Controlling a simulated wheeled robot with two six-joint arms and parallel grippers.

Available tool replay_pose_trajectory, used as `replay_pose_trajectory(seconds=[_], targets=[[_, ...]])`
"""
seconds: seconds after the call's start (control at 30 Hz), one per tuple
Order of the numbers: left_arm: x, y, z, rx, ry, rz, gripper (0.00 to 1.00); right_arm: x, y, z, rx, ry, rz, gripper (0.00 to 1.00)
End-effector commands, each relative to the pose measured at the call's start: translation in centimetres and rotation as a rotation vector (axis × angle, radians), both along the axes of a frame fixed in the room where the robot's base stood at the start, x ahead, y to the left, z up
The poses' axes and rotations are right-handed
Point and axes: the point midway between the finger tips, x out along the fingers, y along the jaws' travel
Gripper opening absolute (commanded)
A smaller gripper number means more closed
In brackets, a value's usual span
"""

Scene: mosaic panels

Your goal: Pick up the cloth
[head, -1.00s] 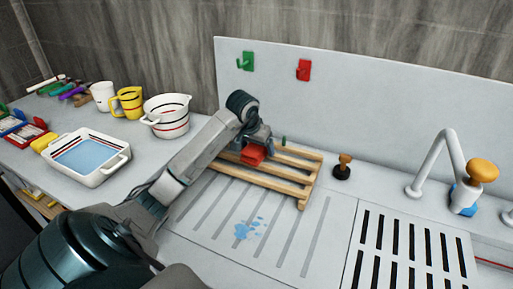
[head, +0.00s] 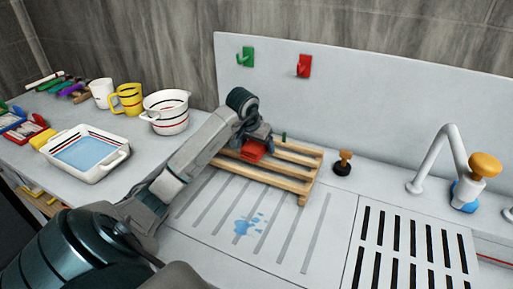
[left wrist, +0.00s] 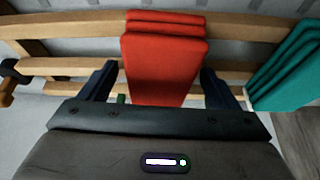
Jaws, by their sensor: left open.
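A red folded cloth (head: 253,151) lies over the slats of a wooden rack (head: 305,183) beside the sink. It shows large in the left wrist view (left wrist: 165,62). My left gripper (head: 258,138) is over the rack at the red cloth. In the left wrist view its two dark fingers (left wrist: 160,84) stand apart, one on each side of the cloth, with gaps showing, so it is open. A teal folded cloth (left wrist: 288,70) hangs on the same rack at the right of the wrist view; I cannot see it in the head view. My right gripper is not in view.
A water puddle (head: 243,226) lies on the grooved drainboard. A brown-knobbed stopper or brush (head: 343,163) stands right of the rack, then the faucet (head: 438,160). A white dish (head: 122,158), a bowl (head: 166,112) and mugs (head: 127,99) stand left. Hooks (head: 304,66) are on the backsplash.

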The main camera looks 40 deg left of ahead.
Motion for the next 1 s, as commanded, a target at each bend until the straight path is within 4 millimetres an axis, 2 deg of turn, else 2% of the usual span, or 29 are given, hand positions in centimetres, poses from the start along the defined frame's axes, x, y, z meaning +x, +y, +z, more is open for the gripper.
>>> replay_pose_trajectory(seconds=[0.27,0.5,0.53,0.83,1.0], targets=[[0.0,0.0,0.0,0.000,0.000,0.000,0.84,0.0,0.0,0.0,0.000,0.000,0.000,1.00],[0.0,0.0,0.0,0.000,0.000,0.000,0.38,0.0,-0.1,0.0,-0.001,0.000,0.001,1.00],[0.0,0.0,0.0,0.000,0.000,0.000,0.36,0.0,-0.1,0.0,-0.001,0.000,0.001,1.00],[0.0,0.0,0.1,0.000,0.000,0.000,0.36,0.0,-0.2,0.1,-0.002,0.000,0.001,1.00],[0.0,0.0,0.6,0.000,0.000,0.000,0.36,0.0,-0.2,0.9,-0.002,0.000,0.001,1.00]])
